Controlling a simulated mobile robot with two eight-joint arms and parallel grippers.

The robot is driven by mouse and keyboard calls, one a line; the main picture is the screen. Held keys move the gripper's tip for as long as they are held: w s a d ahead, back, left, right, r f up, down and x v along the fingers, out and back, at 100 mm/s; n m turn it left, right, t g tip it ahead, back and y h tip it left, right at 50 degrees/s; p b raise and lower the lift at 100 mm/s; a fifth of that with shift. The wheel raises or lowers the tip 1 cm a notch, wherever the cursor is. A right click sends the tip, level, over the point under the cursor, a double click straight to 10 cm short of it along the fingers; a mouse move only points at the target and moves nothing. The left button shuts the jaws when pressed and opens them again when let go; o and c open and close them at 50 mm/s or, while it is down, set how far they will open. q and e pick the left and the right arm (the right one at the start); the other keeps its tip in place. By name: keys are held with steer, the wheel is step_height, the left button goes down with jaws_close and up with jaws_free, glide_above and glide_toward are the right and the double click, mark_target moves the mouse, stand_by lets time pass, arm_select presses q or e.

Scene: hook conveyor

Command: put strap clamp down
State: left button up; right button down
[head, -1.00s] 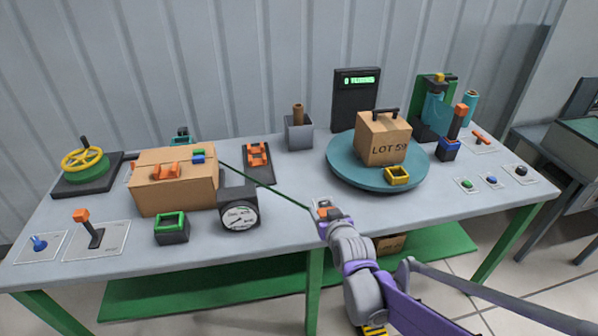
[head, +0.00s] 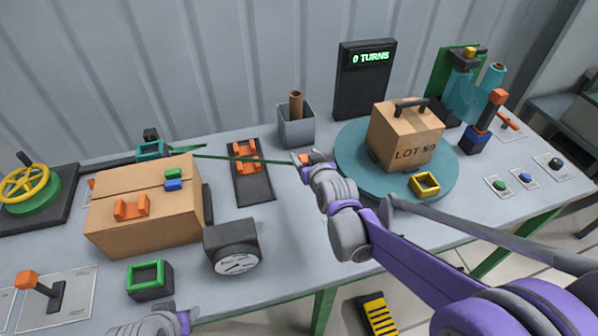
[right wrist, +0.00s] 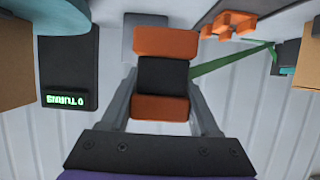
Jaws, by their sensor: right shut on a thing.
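My right gripper (head: 303,160) is shut on the strap clamp, an orange-and-black block. It shows clearly in the right wrist view (right wrist: 162,75), between the two grey fingers. In the head view it is above the table, near the grey cup. A green strap (head: 225,157) stretches from the clamp leftward, over the black plate with an orange bracket (head: 250,190), towards the teal piece (head: 151,151) behind the cardboard box. A part of my left arm shows at the lower left edge; its fingertips are not seen.
The cardboard box (head: 140,225) with orange and coloured fittings stands left. A gauge (head: 230,245) and green-rimmed holder (head: 149,279) stand in front. Right are the teal turntable (head: 355,160) with the LOT 59 box (head: 404,137). Behind are a grey cup (head: 296,125) and display (head: 363,85).

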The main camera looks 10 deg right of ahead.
steer(key=f, duration=0.5)
steer(key=shift+s+f+b, duration=0.2)
steer(key=shift+s+b, duration=0.05)
steer(key=shift+b, duration=0.1)
arm_select(q)
steer(key=shift+s+f, duration=0.4)
steer(key=shift+f, duration=0.45)
arm_select(e)
steer(key=shift+w+f, duration=0.1)
steer(key=shift+f, duration=1.85)
steer(key=shift+f+b, duration=0.15)
steer(key=shift+b, duration=0.2)
arm_select(q)
steer(key=shift+f, duration=0.15)
arm_select(e)
steer(key=shift+c, duration=0.6)
jaws_free()
